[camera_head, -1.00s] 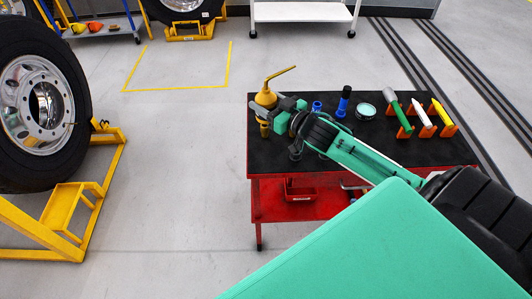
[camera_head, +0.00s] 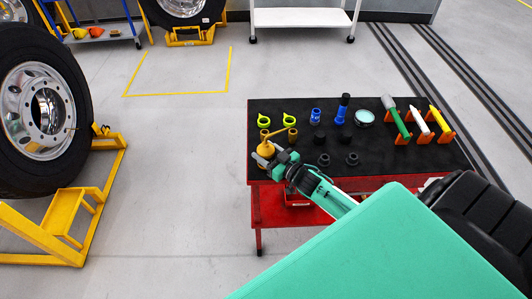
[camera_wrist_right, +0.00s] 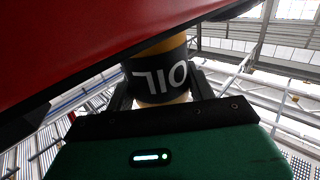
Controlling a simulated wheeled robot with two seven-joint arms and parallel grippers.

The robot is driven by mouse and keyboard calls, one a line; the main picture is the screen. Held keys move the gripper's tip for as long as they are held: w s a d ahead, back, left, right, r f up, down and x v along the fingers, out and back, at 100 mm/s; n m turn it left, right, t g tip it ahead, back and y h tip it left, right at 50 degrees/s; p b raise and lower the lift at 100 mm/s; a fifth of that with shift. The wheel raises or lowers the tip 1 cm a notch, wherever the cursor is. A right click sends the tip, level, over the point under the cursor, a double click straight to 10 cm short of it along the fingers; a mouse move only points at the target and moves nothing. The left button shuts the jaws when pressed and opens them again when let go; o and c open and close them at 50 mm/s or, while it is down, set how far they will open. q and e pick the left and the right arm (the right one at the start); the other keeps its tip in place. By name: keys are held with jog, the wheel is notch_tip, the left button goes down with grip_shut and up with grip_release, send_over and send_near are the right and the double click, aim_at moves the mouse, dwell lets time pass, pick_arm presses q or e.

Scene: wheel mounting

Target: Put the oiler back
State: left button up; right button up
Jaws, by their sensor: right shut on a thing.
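The oiler (camera_head: 268,146), a yellow can with a thin spout, is at the near left corner of the black-topped red table (camera_head: 400,158). My right gripper (camera_head: 268,158) is shut on it. In the right wrist view the oiler's black band with white "OIL" lettering (camera_wrist_right: 160,78) sits between the two fingers (camera_wrist_right: 161,88). The lettering looks inverted there. A red surface, seemingly the table's, fills the upper left of that view. I cannot tell whether the oiler's base touches the table top. My left gripper is not in view.
On the table are two yellow-green ringed items (camera_head: 289,119), a blue item (camera_head: 315,116), a dark blue bottle (camera_head: 343,108), a round tin (camera_head: 364,117), several dark sockets (camera_head: 352,159) and markers in orange holders (camera_head: 418,123). A wheel (camera_head: 45,105) on a yellow stand is left.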

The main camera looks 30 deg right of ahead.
jog(key=shift+f, duration=0.25)
jog(key=shift+f, duration=0.15)
jog(key=o, duration=1.3)
jog(key=shift+r, duration=0.2)
jog(key=shift+b+v, duration=1.1)
jog(key=shift+v, duration=4.9)
